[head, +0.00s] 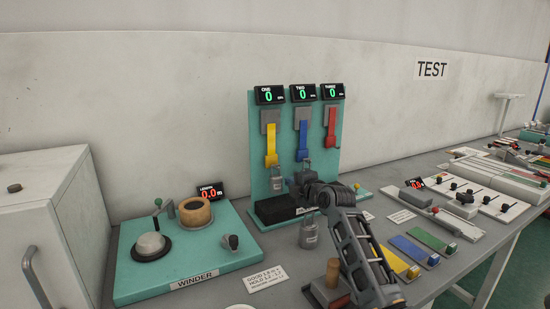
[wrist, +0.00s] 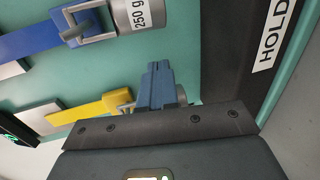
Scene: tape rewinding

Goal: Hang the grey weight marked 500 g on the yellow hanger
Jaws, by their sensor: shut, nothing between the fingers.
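The yellow hanger (head: 271,146) hangs on the left of the teal board. A grey weight (head: 277,182) is at its lower end; its marking is too small to read. In the wrist view the yellow hanger (wrist: 88,109) runs to a grey hook behind my gripper, and the weight there is mostly hidden. My gripper (head: 290,182) is shut and empty, just right of that weight. In the wrist view my gripper's fingers (wrist: 155,82) are together beside the yellow hanger's hook; contact is unclear. Another grey weight (head: 308,237) stands on the table, its label unreadable.
The blue hanger (head: 302,139) carries a weight marked 250 g (wrist: 138,14), close to my fingers. The red hanger (head: 331,126) is empty. A black block (head: 275,208) lies at the board's foot. The winder board (head: 150,281) is at left.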

